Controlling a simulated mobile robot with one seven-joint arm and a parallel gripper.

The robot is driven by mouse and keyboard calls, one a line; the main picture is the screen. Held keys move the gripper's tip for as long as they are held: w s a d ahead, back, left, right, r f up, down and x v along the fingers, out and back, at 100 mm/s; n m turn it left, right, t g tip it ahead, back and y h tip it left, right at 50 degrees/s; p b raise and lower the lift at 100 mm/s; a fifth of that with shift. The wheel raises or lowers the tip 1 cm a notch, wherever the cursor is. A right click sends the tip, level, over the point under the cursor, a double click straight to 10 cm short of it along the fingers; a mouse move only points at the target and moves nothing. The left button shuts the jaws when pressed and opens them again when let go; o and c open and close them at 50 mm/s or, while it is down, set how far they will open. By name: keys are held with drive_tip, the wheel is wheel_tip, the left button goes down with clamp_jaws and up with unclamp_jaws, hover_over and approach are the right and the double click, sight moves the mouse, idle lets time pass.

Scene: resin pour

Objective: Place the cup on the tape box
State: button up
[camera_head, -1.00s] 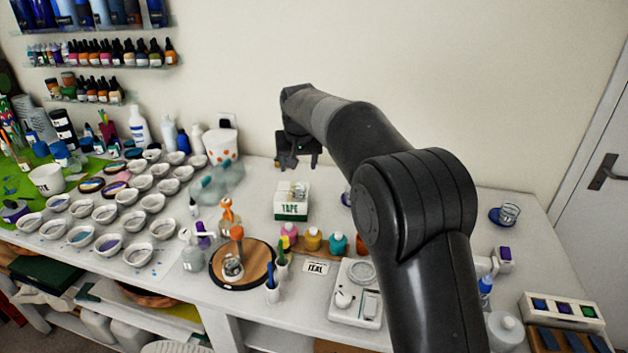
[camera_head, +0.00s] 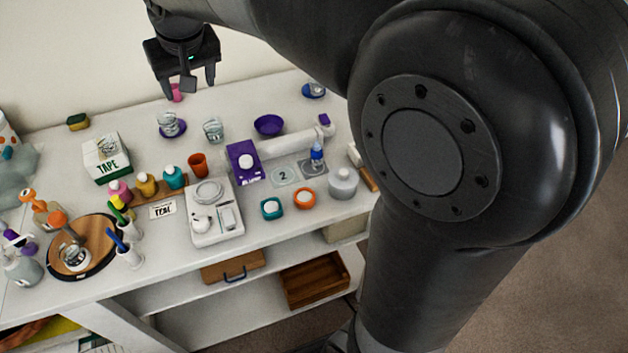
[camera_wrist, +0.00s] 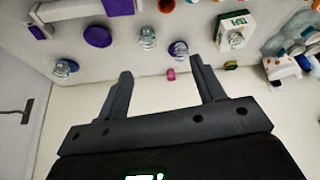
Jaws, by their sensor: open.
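The white and green tape box (camera_head: 107,168) stands at the left of the table. A clear object sits on its top; the box also shows in the wrist view (camera_wrist: 222,42). Several clear cups stand on the table: one cup (camera_head: 166,121) on a purple coaster (camera_head: 180,133), one bare cup (camera_head: 213,128) to its right, and one cup (camera_head: 317,88) on a blue coaster at the far right. Which cup is meant cannot be told. My gripper (camera_head: 187,89) is open and empty, pointing down above the back of the table, apart from every cup.
A pink item (camera_head: 176,93) stands near the back edge below my gripper. A sponge (camera_head: 78,122) lies near the wall.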

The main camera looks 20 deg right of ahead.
drive_tip(key=s+d+f, duration=0.2)
drive_tip(key=s+d, duration=0.3)
drive_tip(key=s, duration=0.3)
drive_tip(key=s+d+f+m, duration=0.1)
drive_tip(key=s+d+f, duration=0.2)
drive_tip(key=s+d, duration=0.2)
drive_tip(key=s+d+f+m+h, duration=0.1)
drive_tip(key=s+d+f, duration=0.2)
drive_tip(key=s, duration=0.8)
drive_tip(key=shift+s+d+f+t, duration=0.2)
drive_tip(key=shift+s+d+t, duration=0.2)
drive_tip(key=shift+d, duration=0.55)
